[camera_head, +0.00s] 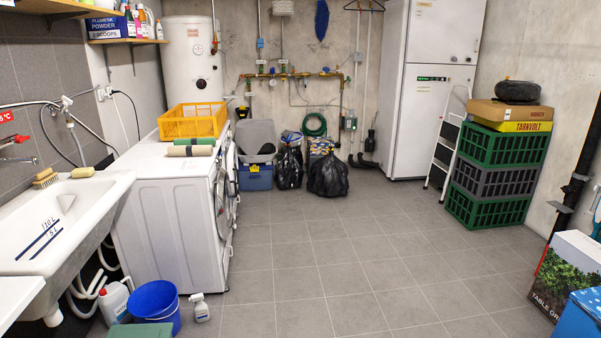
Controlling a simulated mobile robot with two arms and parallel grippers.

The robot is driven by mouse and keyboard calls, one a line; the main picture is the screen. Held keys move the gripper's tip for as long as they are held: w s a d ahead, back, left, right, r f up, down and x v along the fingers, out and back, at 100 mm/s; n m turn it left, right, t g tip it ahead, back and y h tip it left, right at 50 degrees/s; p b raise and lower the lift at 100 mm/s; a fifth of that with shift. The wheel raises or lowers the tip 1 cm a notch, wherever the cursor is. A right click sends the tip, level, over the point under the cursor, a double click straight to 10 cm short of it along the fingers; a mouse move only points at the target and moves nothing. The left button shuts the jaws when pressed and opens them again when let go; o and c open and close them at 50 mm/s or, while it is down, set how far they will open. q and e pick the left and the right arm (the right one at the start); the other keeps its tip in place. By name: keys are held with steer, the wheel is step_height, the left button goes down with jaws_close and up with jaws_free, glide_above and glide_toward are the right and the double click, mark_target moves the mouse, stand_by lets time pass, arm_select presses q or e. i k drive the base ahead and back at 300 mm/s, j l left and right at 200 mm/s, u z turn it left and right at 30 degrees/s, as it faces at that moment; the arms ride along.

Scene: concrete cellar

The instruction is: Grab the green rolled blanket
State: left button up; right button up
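A small dark green roll (195,142) lies on top of the white washing machine (172,205), left of centre in the head view. A beige roll (190,151) lies right against its near side. I cannot tell whether the two are separate or parts of one bundle. A yellow crate (192,121) stands just behind them on the same top. Neither of my grippers is in view.
A white sink (62,215) stands left of the washing machine. A blue bucket (154,303), a spray bottle (200,308) and a white canister (114,300) stand on the floor before it. The tiled floor (330,260) in the middle is clear. Stacked crates (494,180) stand right.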

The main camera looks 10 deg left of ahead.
mark_target(212, 140)
steer(key=i+j+u, duration=0.1)
steer(key=i+u, duration=0.15)
steer(key=i, duration=2.1)
steer(key=i+u, duration=0.15)
steer(key=i, duration=0.35)
steer(key=i+l+u, duration=0.1)
steer(key=i, duration=0.45)
steer(key=i+l+u, duration=0.15)
steer(key=i, duration=0.35)
steer(key=l, duration=0.1)
